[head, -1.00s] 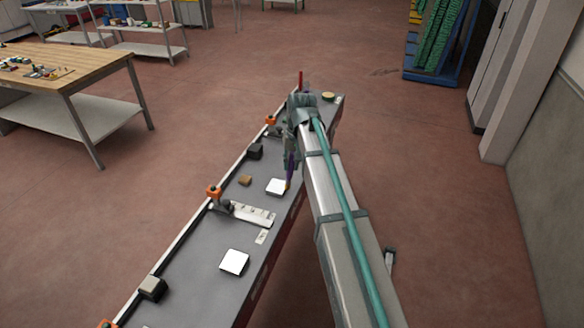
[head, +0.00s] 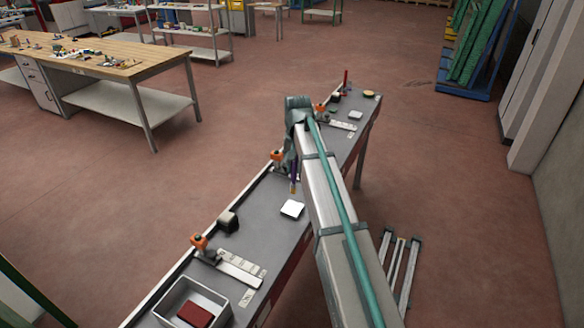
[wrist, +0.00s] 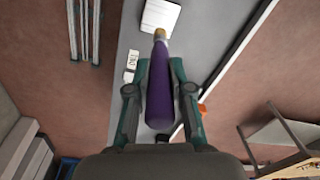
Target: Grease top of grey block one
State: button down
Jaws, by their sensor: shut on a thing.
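My gripper (wrist: 160,90) is shut on a purple-handled tool (wrist: 160,100) with a tan tip, which points away from the gripper. In the head view the purple tool (head: 293,184) hangs over the bench, and my arm partly hides the gripper (head: 292,168). A square block with a bright white top (head: 291,208) lies on the bench just below and nearer than the tool tip. It also shows in the wrist view (wrist: 160,15), where the tip overlaps its near edge. I cannot tell whether tip and block touch, or whether grease is on the top.
A dark block (head: 228,221), an orange clamp (head: 199,241), a labelled plate (head: 240,268) and a grey bin (head: 178,308) holding a red block stand on the nearer bench (head: 262,232). A red upright item (head: 346,78) stands at the far end.

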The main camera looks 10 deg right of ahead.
aim_at(295, 183)
jog(key=shift+s, duration=0.1)
jog(key=shift+w+d+f, duration=0.3)
jog(key=shift+w+f, duration=0.05)
jog(key=shift+f, duration=0.15)
jog(key=shift+s+a+f+b, duration=0.1)
jog(key=shift+s+f+b, duration=0.05)
jog(key=shift+f+b, duration=1.6)
jog(key=shift+f, duration=0.85)
jog(key=shift+f+b, duration=0.35)
jog(key=shift+f, duration=0.6)
